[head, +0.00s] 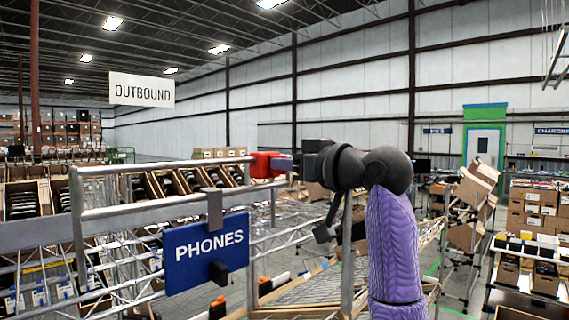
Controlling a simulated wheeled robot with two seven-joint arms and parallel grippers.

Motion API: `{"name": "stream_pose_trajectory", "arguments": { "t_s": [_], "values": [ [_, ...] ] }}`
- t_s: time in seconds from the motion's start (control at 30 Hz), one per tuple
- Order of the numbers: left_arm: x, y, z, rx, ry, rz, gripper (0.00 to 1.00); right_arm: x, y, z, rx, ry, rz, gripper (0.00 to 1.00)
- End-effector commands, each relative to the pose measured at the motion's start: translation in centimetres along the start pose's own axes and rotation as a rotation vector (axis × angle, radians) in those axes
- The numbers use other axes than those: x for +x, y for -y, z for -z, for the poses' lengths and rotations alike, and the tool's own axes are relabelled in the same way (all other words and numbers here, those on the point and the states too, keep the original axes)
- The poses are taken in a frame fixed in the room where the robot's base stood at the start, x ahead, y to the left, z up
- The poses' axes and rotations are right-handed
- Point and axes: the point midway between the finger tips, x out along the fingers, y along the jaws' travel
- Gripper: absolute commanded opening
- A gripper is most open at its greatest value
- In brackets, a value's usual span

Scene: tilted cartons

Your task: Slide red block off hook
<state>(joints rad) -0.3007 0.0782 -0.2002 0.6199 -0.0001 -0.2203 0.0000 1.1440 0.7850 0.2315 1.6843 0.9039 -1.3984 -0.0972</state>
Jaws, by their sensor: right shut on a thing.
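The red block (263,165) is at the right end of the upper metal rail (160,164), in the middle of the head view. My right gripper (291,164) comes in from the right, with its dark body just right of the block. It is shut on the red block, though the fingers are small and partly hidden. I cannot tell a separate hook from the rail end behind the block. My left gripper is not in view.
A blue PHONES sign (206,252) hangs from the nearer rail on a grey bracket (214,208). Tilted cartons (140,188) holding dark items line the rack behind. Shelves with cartons (536,210) stand at right. Open floor shows between.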

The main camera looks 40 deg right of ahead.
Motion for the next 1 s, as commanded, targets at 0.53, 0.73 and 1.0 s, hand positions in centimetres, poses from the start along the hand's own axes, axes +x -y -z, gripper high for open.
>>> {"name": "stream_pose_trajectory", "arguments": {
  "t_s": [0.53, 0.73, 1.0],
  "values": [
    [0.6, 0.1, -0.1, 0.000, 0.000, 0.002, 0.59, -0.8, -0.1, -0.1, 0.000, -0.006, -0.004, 0.56],
    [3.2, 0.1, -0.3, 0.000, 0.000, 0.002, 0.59, -5.8, -0.1, -0.4, -0.004, -0.009, -0.008, 0.56],
    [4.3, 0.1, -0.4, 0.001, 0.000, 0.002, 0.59, -9.9, -0.1, -0.1, -0.001, -0.005, -0.005, 0.56]
  ]
}}
